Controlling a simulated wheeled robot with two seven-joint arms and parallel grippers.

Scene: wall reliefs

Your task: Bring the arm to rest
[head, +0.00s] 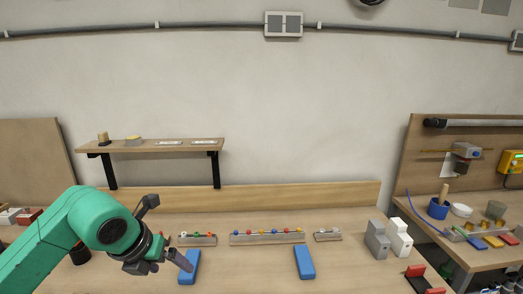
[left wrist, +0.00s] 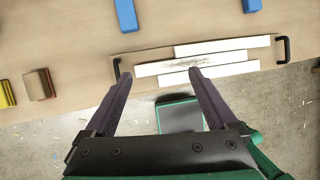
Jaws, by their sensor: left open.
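My left arm is green and reaches in from the left in the head view. Its dark left gripper (head: 183,260) is above the wooden table (head: 345,262), in front of part of a blue block (head: 189,272) in that view. In the left wrist view the two fingers of the left gripper (left wrist: 158,76) are spread apart with nothing between them. They point toward a tray with black handles (left wrist: 131,58) holding white strips (left wrist: 205,66) near the table's front edge. My right gripper is not in view.
A second blue block (head: 304,262) lies further right. Racks with coloured beads (head: 267,238) stand behind. Grey (head: 377,240) and white blocks (head: 399,238) stand at the right. A brown block (left wrist: 39,84) lies at the left in the wrist view. A wall shelf (head: 150,146) hangs above.

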